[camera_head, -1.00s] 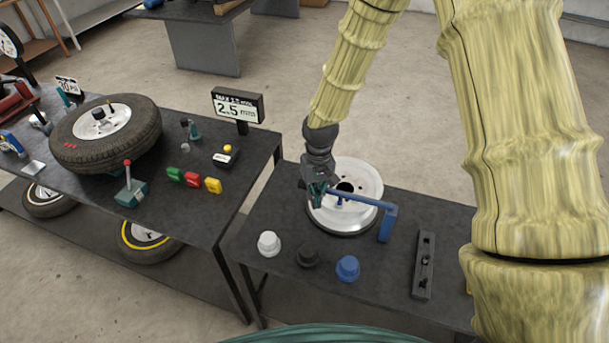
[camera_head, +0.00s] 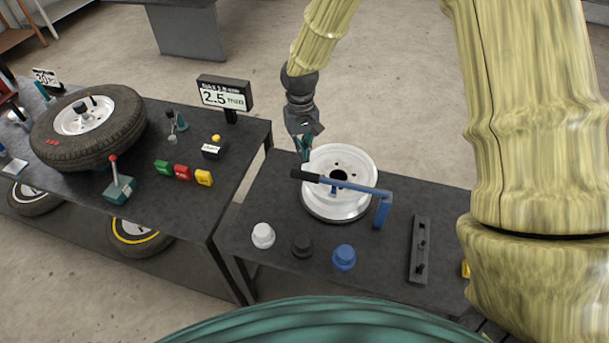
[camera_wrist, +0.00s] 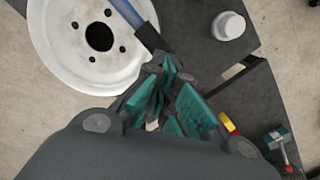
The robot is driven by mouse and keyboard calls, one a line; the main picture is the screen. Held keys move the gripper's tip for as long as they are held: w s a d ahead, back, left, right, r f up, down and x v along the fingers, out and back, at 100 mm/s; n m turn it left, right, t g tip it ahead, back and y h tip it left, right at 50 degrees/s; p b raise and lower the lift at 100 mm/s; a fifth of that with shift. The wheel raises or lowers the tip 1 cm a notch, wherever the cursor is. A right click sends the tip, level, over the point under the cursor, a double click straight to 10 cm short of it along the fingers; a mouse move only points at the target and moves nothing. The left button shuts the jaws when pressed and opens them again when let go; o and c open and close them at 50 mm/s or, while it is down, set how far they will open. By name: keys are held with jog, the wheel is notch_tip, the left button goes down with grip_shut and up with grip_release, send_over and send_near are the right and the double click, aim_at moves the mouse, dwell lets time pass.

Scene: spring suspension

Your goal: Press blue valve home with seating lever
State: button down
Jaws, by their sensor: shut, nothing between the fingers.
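The seating lever (camera_head: 350,186) is a blue bar with a black grip (camera_head: 305,175). It reaches across a white wheel rim (camera_head: 355,162) from a blue post on the right. In the wrist view its blue bar (camera_wrist: 128,12) and black grip (camera_wrist: 152,38) show at the top. A small blue piece (camera_head: 334,190), perhaps the valve, shows beneath the bar at the rim; how deep it sits I cannot tell. My gripper (camera_head: 305,154) is shut and empty, just behind the grip and by the rim's left edge. The teal fingers (camera_wrist: 172,92) also show in the wrist view.
White (camera_head: 263,235), black (camera_head: 302,246) and blue (camera_head: 344,257) knob-like pieces stand along the front of the table. A dark slotted bar (camera_head: 420,250) lies at right. The left bench (camera_head: 215,185) holds a tyre (camera_head: 125,135), a joystick (camera_head: 119,185) and a "2.5 mm" sign (camera_head: 223,95).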

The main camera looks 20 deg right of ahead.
jog(key=shift+s+f, duration=0.15)
jog(key=shift+f, duration=1.2)
jog(key=shift+s+f, duration=0.15)
jog(key=shift+f, duration=1.2)
jog(key=shift+s+f, duration=0.15)
